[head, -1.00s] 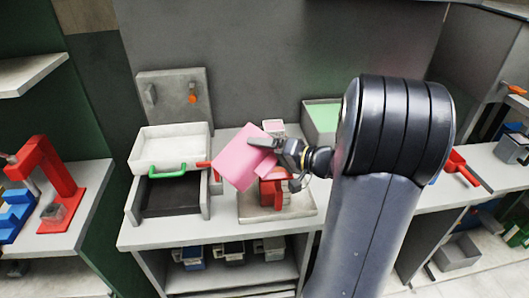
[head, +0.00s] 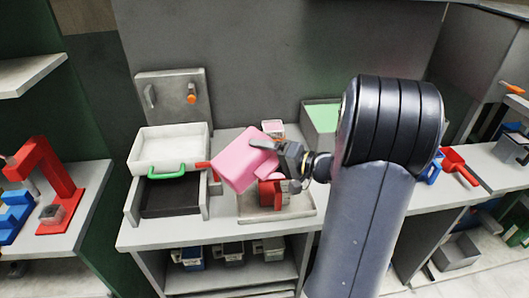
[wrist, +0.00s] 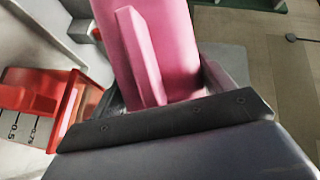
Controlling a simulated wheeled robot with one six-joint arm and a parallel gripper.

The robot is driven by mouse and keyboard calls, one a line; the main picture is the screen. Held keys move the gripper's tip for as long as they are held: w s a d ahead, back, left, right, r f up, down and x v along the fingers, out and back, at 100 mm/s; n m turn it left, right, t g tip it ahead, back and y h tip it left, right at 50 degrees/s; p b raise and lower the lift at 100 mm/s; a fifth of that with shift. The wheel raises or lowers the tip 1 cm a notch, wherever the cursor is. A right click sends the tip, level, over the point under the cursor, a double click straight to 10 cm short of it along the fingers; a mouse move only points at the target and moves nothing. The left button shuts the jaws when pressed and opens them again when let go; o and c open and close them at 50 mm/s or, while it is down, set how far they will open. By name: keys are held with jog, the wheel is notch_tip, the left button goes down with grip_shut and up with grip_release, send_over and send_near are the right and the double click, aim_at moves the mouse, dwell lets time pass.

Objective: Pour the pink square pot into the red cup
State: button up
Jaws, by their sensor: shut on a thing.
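The pink square pot (head: 240,166) is held tilted in the air above the worktop in the head view. My gripper (head: 268,150) is shut on its handle side. In the wrist view the pink pot (wrist: 165,50) rises from between the jaws (wrist: 160,105). The red cup (head: 270,192) stands on a pale tray below and just right of the pot, partly hidden by the pot and gripper. In the wrist view a red thing with printed marks (wrist: 35,95), likely the cup, shows at left. The pot's opening and contents are not visible.
A white basin (head: 170,150) and a dark drawer with a green handle (head: 167,173) stand left of the pot. A small pink-topped box (head: 273,128) and a green-lined bin (head: 322,116) stand behind. The pale tray (head: 305,207) is under the cup.

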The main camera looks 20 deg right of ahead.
jog(key=shift+d+f+m+p, duration=0.15)
jog(key=shift+f+m+p, duration=0.35)
jog(key=shift+p, duration=0.25)
jog(key=shift+f+m+y, duration=0.25)
jog(key=shift+m+y, duration=0.05)
jog(key=shift+w+d+f+m+t+p, duration=0.1)
jog(key=shift+d+f+m+t+p, duration=0.15)
jog(key=shift+f+m+p, duration=0.4)
jog(key=shift+w+d+f+m+t+y+p, duration=0.1)
jog(key=shift+d+m+t+y+p, duration=0.1)
jog(key=shift+m+p, duration=0.3)
jog(key=shift+d+f+m+t+y+p, duration=0.15)
jog(key=shift+m+y+p, duration=0.1)
jog(key=shift+p, duration=0.35)
jog(key=shift+d+r+m+p, duration=0.15)
jog(key=shift+m+p, duration=0.45)
jog(key=shift+p, duration=0.05)
